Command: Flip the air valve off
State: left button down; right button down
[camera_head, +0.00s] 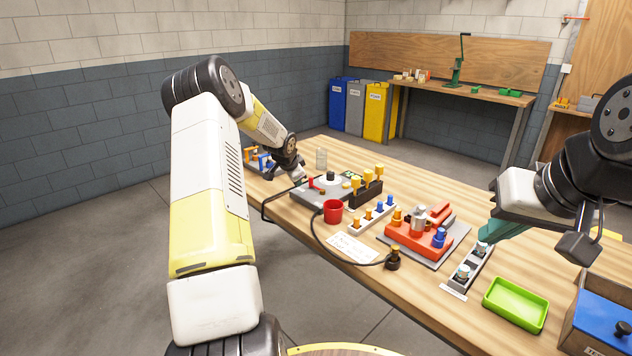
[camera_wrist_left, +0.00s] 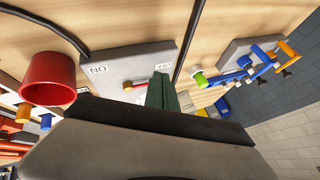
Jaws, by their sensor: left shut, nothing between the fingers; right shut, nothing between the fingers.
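The air valve is a grey box (camera_head: 306,199) on the table's far left part, with a red lever (camera_head: 317,185) on top. In the left wrist view the box (camera_wrist_left: 110,68) carries an upside-down "ON" label on the left and another label, apparently "OFF", on the right. The red lever (camera_wrist_left: 135,86) lies between them, its right end close to or behind my fingers. My left gripper (camera_wrist_left: 165,92) is shut and empty beside the lever; contact cannot be told. My right gripper (camera_head: 484,235) is shut and empty above a grey strip with metal knobs (camera_head: 464,274).
A red cup (camera_head: 333,211) stands close to the valve box. A black hose (camera_head: 313,228) runs along the table. A blue and orange rack (camera_wrist_left: 250,66) is on the other side. A red fixture (camera_head: 411,240) and green tray (camera_head: 515,305) are further right.

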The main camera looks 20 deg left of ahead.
pick_arm(q)
jog(key=s+a+r, duration=0.3)
jog(key=r, duration=0.3)
jog(key=shift+s, duration=0.25)
jog(key=s+d+r+n, duration=0.3)
jog(key=s+d+r, duration=1)
jog(key=s+r, duration=0.3)
jog(key=s+d+n+h, duration=0.1)
jog(key=s+d, duration=0.3)
jog(key=s, duration=0.9)
jog(key=s+d+n+g+h, duration=0.1)
jog(key=s+d+n, duration=0.3)
jog(key=s, duration=0.9)
jog(key=shift+s+d, duration=0.15)
jog(key=shift+s, duration=0.25)
